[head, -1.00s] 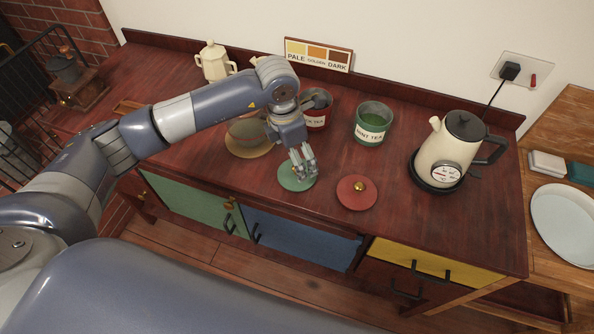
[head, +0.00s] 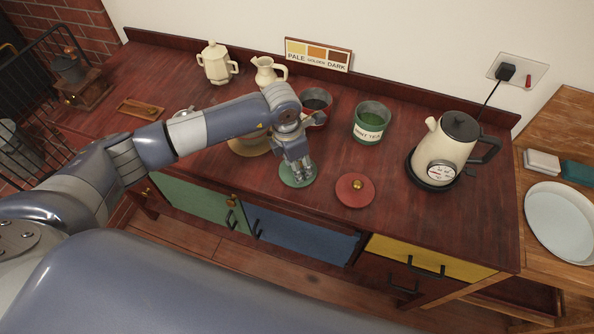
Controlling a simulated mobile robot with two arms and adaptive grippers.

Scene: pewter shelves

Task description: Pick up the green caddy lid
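The green caddy lid (head: 286,179) is a flat round disc on the wooden counter, left of the red lid (head: 355,190). My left gripper (head: 301,176) points down over the green lid's middle, its fingertips at or just above it. The gripper hides the lid's centre, so I cannot tell whether its fingers are open or shut on a knob. The open green caddy labelled mint tea (head: 371,122) stands behind and to the right. My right gripper is out of view.
A red caddy (head: 318,103) stands behind my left gripper, partly hidden. A cream kettle (head: 452,150) stands on the right. A cream jug (head: 267,72) and teapot (head: 215,63) are at the back. The counter (head: 330,225) has a front edge just before the lids.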

